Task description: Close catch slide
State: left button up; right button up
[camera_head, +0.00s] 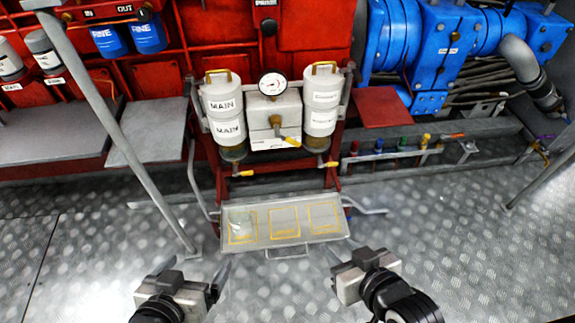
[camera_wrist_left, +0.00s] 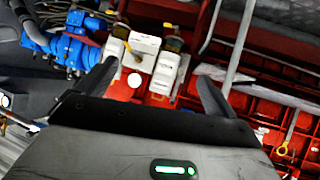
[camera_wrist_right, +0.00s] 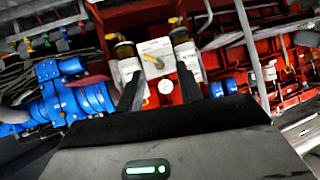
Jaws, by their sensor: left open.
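A flat grey tray with three yellow-outlined squares, seemingly the catch slide (camera_head: 262,226), sticks out low in front of the filter unit in the head view. A thin bar handle (camera_head: 288,253) is on its front edge. My left gripper (camera_head: 200,264) is open and empty, left of and in front of the tray. My right gripper (camera_head: 338,262) is in front of the tray's right end, apart from it, with its fingers spread and nothing between them. Neither gripper touches the handle. The tray cannot be made out in the wrist views.
Two white filter canisters (camera_head: 222,110) (camera_head: 320,105) and a gauge (camera_head: 272,84) stand above the tray. A grey diagonal post (camera_head: 120,130) rises at the left. Blue machinery (camera_head: 430,50) is at the back right. The metal floor (camera_head: 450,220) is clear at the right.

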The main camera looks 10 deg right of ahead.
aim_at(321, 218)
jog(key=z, duration=2.05)
jog(key=k, duration=1.1)
jog(key=u, duration=1.4)
jog(key=i, duration=1)
